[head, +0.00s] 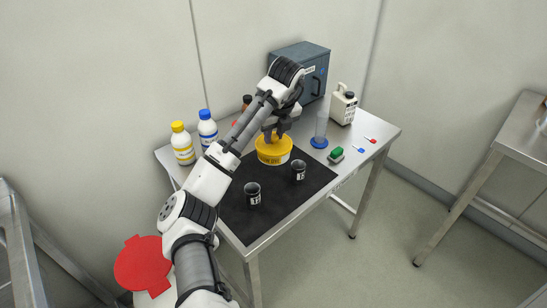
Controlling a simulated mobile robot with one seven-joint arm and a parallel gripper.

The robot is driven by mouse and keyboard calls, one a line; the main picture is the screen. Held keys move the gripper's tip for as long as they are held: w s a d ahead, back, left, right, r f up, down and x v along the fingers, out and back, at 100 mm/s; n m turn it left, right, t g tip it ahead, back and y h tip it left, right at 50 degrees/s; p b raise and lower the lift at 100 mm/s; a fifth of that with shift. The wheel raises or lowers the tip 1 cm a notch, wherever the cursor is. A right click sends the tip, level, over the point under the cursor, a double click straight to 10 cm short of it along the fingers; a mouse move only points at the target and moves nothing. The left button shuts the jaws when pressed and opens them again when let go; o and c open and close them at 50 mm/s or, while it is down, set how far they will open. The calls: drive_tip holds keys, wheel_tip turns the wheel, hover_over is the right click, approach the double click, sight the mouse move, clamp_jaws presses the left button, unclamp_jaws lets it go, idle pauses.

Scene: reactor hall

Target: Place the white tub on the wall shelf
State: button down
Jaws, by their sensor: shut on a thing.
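My gripper (277,135) points down and is shut on the rim of a yellow tub (273,156) with a dark-lettered label. The tub is upright at the back of the black mat (290,202) on the steel table; I cannot tell whether its base touches the mat. The fingertips are partly hidden by my arm and the tub. No white tub shows in the head view, and no wall shelf is in view.
Two dark beakers (253,193) stand in front of the tub. White bottles (182,144) are left, a clear cylinder on a blue base (320,130) and a white jug (342,104) right. A grey-blue cabinet (303,68) stands behind. A green-topped block (336,155) lies right.

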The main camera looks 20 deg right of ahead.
sight(280, 149)
drive_tip(key=shift+f, duration=4.4)
drive_tip(key=shift+f, duration=0.15)
drive_tip(key=c, duration=1.2)
unclamp_jaws()
drive_tip(key=shift+o, duration=0.2)
drive_tip(key=p+v, duration=0.1)
drive_tip(key=v, duration=1.1)
